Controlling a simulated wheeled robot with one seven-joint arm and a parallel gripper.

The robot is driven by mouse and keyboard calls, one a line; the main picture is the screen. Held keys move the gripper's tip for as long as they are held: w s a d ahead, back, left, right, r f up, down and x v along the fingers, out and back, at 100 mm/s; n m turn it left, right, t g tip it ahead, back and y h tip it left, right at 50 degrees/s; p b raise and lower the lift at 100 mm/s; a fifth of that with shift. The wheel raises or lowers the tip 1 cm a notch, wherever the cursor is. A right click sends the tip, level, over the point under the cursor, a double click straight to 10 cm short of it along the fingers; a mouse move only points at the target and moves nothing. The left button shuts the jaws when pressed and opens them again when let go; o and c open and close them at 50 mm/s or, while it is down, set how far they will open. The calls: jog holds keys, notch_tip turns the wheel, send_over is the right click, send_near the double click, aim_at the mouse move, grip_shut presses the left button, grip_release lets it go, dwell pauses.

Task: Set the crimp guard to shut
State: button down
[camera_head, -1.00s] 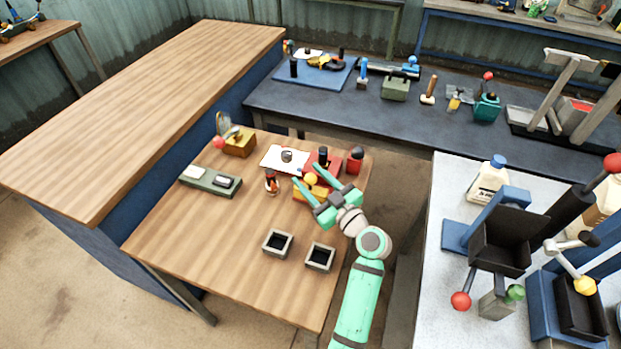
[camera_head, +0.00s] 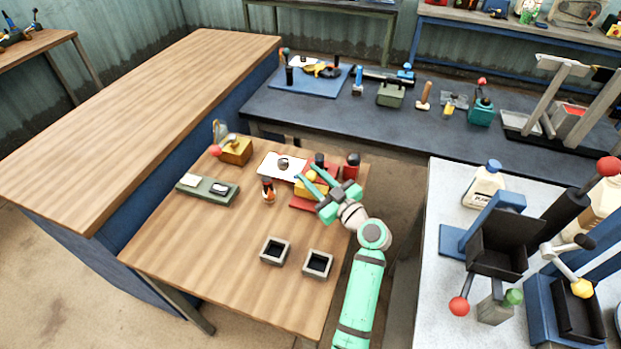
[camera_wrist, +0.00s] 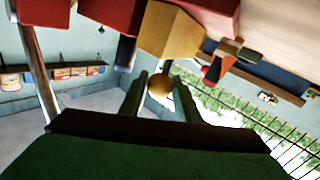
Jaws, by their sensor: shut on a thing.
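A small device with a red base (camera_head: 300,205) and a yellow block (camera_head: 304,189) stands near the back right of the wooden table. It is probably the crimp guard; no label is readable. Its yellow ball knob (camera_wrist: 160,86) shows between my fingers in the wrist view, below the yellow block (camera_wrist: 170,32) in that picture. My gripper (camera_head: 306,172) is at this device, its two green fingers shut on the knob. The fingers hide part of the device in the head view, and I cannot tell the guard's position.
A yellow block with a red ball (camera_head: 215,151) stands at the table's back left. A dark-red cylinder (camera_head: 351,166), a small bottle (camera_head: 268,190) and a white plate (camera_head: 276,168) are near the device. Two open square boxes (camera_head: 317,265) sit in front. The table's front left is clear.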

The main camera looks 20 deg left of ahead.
jog(key=shift+w+d+r, duration=0.1)
jog(key=shift+w, duration=0.1)
jog(key=c, duration=1.4)
grip_release()
jog(key=shift+o, duration=0.2)
jog(key=v, duration=1)
jog(key=shift+s+d, duration=0.3)
